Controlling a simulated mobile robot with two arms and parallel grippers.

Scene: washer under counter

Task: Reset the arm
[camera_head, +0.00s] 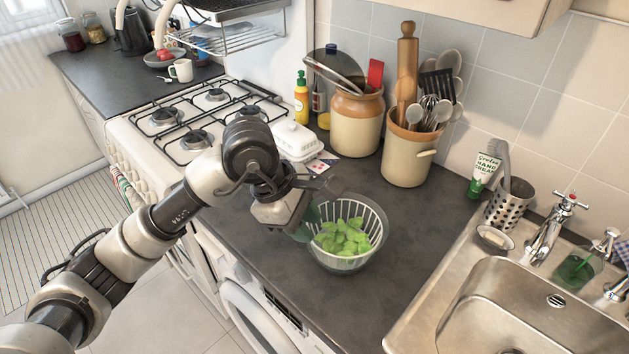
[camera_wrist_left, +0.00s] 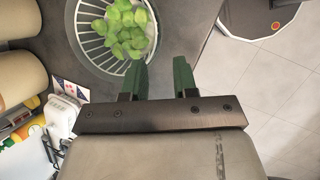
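My left gripper (camera_head: 306,216) is over the dark counter (camera_head: 290,298), at the left rim of a clear bowl with a white slotted basket (camera_head: 375,243) that holds green leaves (camera_head: 342,238). In the left wrist view, the two green fingers (camera_wrist_left: 160,79) stand apart with nothing between them, and the basket (camera_wrist_left: 92,47) with the leaves (camera_wrist_left: 122,30) lies just beyond their tips. Whether the fingers touch the bowl I cannot tell. My right gripper is in neither view.
Behind the bowl stand utensil crocks (camera_head: 408,158) and a white butter dish (camera_head: 296,141). A gas stove (camera_head: 150,125) is at left, a steel sink (camera_head: 530,305) at right. A washer (camera_head: 250,318) is under the counter. The counter in front of the bowl is clear.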

